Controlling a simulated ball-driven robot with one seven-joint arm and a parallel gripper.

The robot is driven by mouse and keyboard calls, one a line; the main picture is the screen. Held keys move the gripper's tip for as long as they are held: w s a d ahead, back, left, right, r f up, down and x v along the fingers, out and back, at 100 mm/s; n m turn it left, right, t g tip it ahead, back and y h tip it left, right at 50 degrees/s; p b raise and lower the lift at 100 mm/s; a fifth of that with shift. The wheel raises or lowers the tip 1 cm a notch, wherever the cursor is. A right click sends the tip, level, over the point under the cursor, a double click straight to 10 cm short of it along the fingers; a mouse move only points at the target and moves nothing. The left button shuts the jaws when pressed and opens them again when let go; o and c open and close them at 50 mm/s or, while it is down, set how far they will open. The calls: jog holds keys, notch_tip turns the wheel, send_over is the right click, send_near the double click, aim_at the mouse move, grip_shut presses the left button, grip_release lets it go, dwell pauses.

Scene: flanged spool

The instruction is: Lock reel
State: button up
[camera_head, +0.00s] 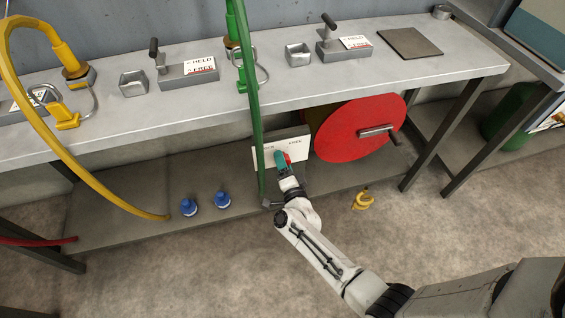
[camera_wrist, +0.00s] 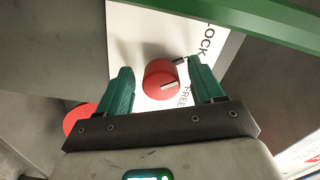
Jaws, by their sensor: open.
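The large red reel (camera_head: 355,128) stands under the bench, with a metal crank handle (camera_head: 378,131) on its face. Left of it is a white panel (camera_head: 262,158) marked LOCK and FREE, which also shows in the wrist view (camera_wrist: 135,30). A round red knob (camera_wrist: 158,76) with a pale pointer mark sits on the panel. The pale mark lies on the side toward the word FREE. My gripper (camera_wrist: 159,66) is open, with one green finger on each side of the knob. I cannot tell whether the fingers touch it. In the head view, my gripper (camera_head: 284,160) hides most of the knob.
A green hose (camera_head: 254,120) hangs just left of my gripper. Two blue fittings (camera_head: 205,204) lie on the lower shelf to the left. A yellow hook-like item (camera_head: 362,199) lies at the right. The grey bench (camera_head: 330,85) overhangs the panel.

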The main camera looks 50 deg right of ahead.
jog(key=p+v, duration=0.1)
jog(key=v, duration=0.9)
jog(key=shift+p, duration=0.4)
jog(key=shift+s+a, duration=0.1)
jog(key=shift+a, duration=0.05)
jog(key=a+r+n+g+y, duration=0.3)
jog(key=a+n+g+y, duration=0.1)
jog(key=a+n+y, duration=1)
jog(key=s+d+r+n+g+h, duration=0.25)
jog(key=s+g, duration=0.25)
jog(key=s, duration=0.4)
jog(key=s+d+r+n+g+h, duration=0.25)
jog(key=s+r+n+g, duration=0.2)
jog(key=s, duration=0.35)
notch_tip(320, 180, up, 12)
jog(key=p, duration=1.3)
jog(key=shift+s+d+r+m+y, duration=0.15)
jog(key=shift+s+d+m+y, duration=0.15)
jog(key=shift+s+m+y, duration=0.1)
jog(key=shift+g, duration=0.25)
